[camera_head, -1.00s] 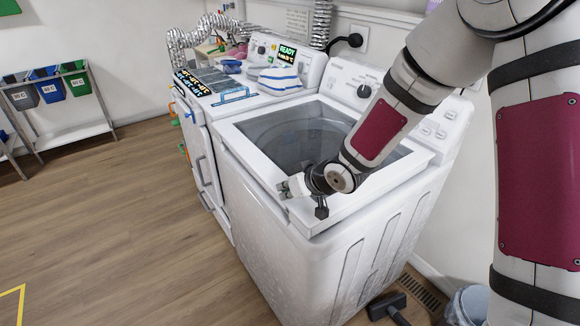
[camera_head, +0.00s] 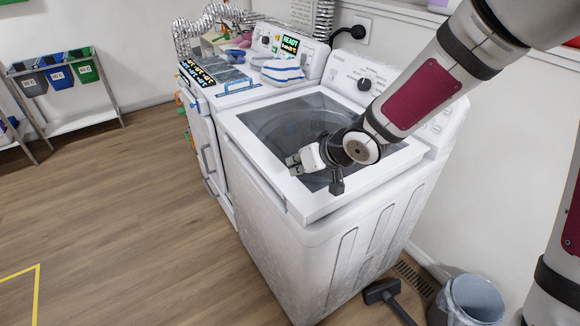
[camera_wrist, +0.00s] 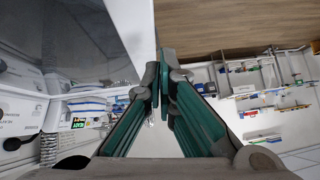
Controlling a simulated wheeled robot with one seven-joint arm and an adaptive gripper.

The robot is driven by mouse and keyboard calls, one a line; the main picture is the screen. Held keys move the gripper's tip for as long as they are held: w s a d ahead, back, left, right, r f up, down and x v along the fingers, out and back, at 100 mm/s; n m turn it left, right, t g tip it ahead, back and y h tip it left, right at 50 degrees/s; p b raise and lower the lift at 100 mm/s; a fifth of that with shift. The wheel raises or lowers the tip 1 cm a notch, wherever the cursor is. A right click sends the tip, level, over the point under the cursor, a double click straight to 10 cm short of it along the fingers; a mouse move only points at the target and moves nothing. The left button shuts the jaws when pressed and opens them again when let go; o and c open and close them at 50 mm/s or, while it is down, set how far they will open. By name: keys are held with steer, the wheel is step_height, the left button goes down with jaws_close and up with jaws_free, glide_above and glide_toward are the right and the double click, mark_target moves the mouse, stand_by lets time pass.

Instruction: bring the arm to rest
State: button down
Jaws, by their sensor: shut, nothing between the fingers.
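My gripper (camera_head: 294,165) shows in the head view at the end of my arm, which reaches in from the upper right. It hangs over the open top of the white washer (camera_head: 330,240), near the front left rim. My arm bends at the wrist, and the gripper points left in the picture. In the wrist view the two green-padded fingers of my gripper (camera_wrist: 163,78) meet at the tips, with nothing between them.
A second white machine (camera_head: 205,135) stands left of the washer, with a striped cloth (camera_head: 282,72) on top. A grey bin (camera_head: 475,300) and a black floor tool (camera_head: 382,291) are at lower right. A bin rack (camera_head: 80,118) stands far left.

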steer(key=shift+p+v, duration=0.3)
steer(key=shift+v, duration=0.7)
steer(key=s+d+r+m+h, duration=0.2)
steer(key=s+d+r+h, duration=0.2)
steer(key=d+r, duration=0.3)
steer(key=s+d+r+m+h, duration=0.1)
steer(key=s+d+r+h, duration=0.2)
steer(key=s+d+r, duration=0.35)
steer(key=s+d+r+m, duration=0.1)
steer(key=s+d+r, duration=0.1)
steer(key=s, duration=0.6)
steer(key=s+d+r+m+g, duration=0.1)
steer(key=s+r+m, duration=0.1)
steer(key=s, duration=0.6)
steer(key=shift+s+d+y, duration=0.2)
steer(key=shift+d+y, duration=0.15)
steer(key=shift+y, duration=0.05)
